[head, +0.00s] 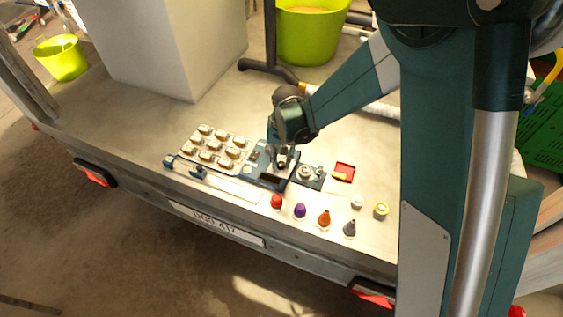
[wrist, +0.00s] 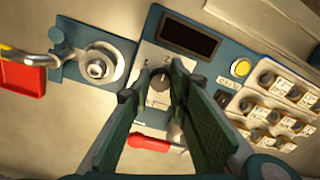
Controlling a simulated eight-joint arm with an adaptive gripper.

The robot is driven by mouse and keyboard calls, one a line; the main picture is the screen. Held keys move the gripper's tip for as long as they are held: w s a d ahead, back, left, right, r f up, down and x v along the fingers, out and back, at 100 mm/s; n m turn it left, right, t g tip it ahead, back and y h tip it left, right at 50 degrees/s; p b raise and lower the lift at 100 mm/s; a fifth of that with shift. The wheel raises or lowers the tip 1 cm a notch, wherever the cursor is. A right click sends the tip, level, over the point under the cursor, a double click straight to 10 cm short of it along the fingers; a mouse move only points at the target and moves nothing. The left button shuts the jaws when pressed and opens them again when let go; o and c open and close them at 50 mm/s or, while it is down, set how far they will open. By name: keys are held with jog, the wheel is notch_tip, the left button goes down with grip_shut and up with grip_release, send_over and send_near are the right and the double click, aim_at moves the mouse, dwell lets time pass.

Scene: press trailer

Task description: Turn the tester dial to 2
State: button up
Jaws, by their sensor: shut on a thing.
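The tester (head: 257,171) is a blue box with a dark display on the trailer bed. In the wrist view the tester (wrist: 207,27) has its black display at the top and a pale dial plate below. The dial (wrist: 159,82) is a dark knob between my fingertips. Small marks are printed around it, too small to read surely, so I cannot tell its setting. My gripper (wrist: 152,88) is shut on the dial from above, one green finger on each side. In the head view my gripper (head: 278,150) hides the dial.
A keypad-like block of pale pieces (wrist: 275,100) stands beside the tester, near a yellow button (wrist: 241,68). On the other side are a round metal fitting (wrist: 97,68) and a red tray (wrist: 22,80). Several coloured caps, including a red one (head: 277,202), line the front edge.

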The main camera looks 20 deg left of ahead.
aim_at(284, 164)
dwell(0.3)
jog(key=o, duration=0.9)
jog(key=shift+r, duration=0.1)
jog(key=shift+w+d+r, duration=0.1)
jog(key=shift+d+r, duration=0.1)
jog(key=shift+r, duration=2.8)
jog(key=shift+d+r, duration=0.15)
jog(key=shift+r, duration=2.8)
